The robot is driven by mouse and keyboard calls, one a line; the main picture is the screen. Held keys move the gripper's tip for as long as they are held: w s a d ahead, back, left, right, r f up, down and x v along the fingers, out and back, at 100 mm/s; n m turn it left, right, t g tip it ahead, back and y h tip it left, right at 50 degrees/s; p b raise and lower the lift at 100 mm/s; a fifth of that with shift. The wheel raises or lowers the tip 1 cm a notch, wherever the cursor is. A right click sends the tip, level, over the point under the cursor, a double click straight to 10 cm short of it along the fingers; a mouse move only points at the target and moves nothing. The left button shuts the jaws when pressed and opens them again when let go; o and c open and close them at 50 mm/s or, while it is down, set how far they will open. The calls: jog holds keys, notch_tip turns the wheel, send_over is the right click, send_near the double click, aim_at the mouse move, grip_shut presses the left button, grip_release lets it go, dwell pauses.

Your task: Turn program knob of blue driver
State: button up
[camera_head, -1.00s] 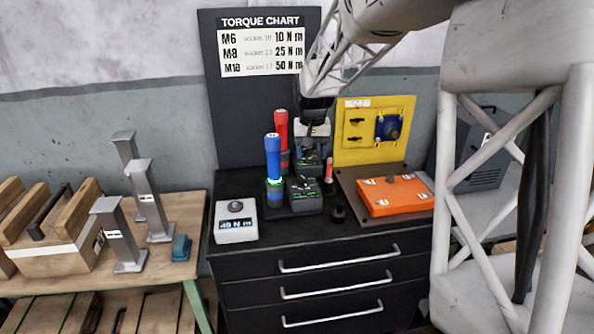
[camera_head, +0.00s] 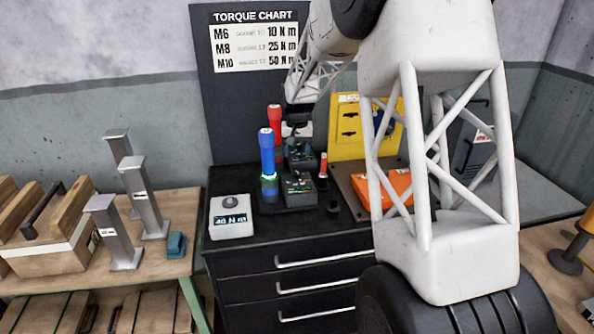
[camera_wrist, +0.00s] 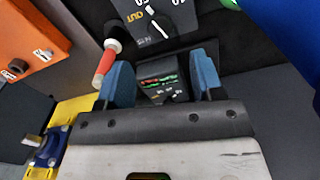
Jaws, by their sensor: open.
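The blue driver (camera_head: 267,155) stands upright at the front left of the cabinet top, with a green glow near its foot. A dark dial box (camera_head: 300,191) is beside it. The red driver (camera_head: 275,122) stands behind, with a similar dial box (camera_head: 299,153). In the wrist view my gripper (camera_wrist: 160,62) is open, with its blue fingers apart and nothing held. A box with a green and red display (camera_wrist: 160,80) shows between and beyond the fingers. A dial box with a white pointer (camera_wrist: 152,22) is at the top, and the blue driver (camera_wrist: 285,28) is at upper right.
A red-handled tool (camera_head: 322,170) stands right of the dial boxes, close to one finger in the wrist view. A grey display unit (camera_head: 231,218) reads 40 N m.

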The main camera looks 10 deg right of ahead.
aim_at(297, 172)
jog(key=shift+f, duration=3.9)
jog(key=c, duration=0.9)
